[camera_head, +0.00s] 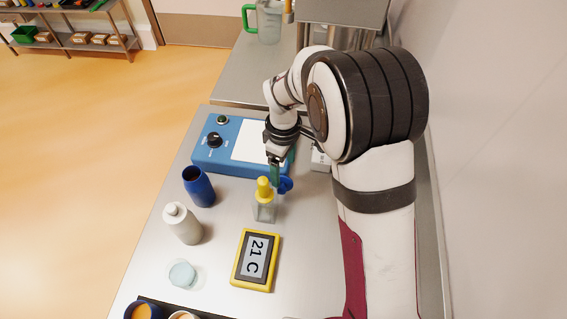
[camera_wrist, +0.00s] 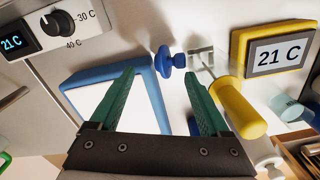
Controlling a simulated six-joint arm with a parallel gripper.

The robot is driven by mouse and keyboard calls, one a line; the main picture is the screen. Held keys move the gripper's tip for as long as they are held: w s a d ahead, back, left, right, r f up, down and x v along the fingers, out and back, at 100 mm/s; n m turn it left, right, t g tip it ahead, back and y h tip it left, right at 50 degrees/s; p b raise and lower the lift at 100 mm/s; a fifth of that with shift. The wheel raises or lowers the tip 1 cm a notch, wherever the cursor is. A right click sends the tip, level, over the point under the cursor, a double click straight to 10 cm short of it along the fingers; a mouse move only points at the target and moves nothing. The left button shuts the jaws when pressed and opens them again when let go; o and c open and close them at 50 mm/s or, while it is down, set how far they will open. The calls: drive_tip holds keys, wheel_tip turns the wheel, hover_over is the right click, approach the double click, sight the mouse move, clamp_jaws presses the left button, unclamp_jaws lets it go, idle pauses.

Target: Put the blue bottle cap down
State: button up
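The blue bottle cap (camera_head: 286,185) is right of the yellow-topped dropper bottle (camera_head: 264,204), close by it. In the wrist view the cap (camera_wrist: 166,62) shows a round disc and a smaller knob, just beyond my fingertips, and seems to rest on the bench. My gripper (camera_head: 275,178) points down beside it. In the wrist view my gripper (camera_wrist: 160,75) has its two green fingers apart, with nothing clearly between them. The blue bottle (camera_head: 198,187) stands upright to the left with a dark, open top.
A blue device (camera_head: 207,158) with a knob lies behind. A yellow-framed 21 C display (camera_head: 255,260), a white bottle (camera_head: 183,224) and a clear, light blue container (camera_head: 182,275) are in front. A dial panel (camera_wrist: 75,25) shows in the wrist view. The bench between the bottles and display is clear.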

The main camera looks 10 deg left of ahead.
sight(283, 175)
drive_tip(key=shift+o, duration=0.3)
wheel_tip(283, 175, up, 12)
drive_tip(key=s+d+r+m+y, duration=0.1)
drive_tip(key=s+d+r+m, duration=0.4)
drive_tip(key=s+d+m, duration=0.7)
drive_tip(key=s+d+f+m, duration=0.1)
drive_tip(key=s+m, duration=0.3)
drive_tip(key=s, duration=0.2)
drive_tip(key=s+f+m, duration=0.2)
drive_tip(key=s+m, duration=0.2)
drive_tip(key=s, duration=0.2)
drive_tip(key=shift+d+f+y, duration=0.3)
drive_tip(key=shift+d+y, duration=0.05)
drive_tip(key=shift+y, duration=0.05)
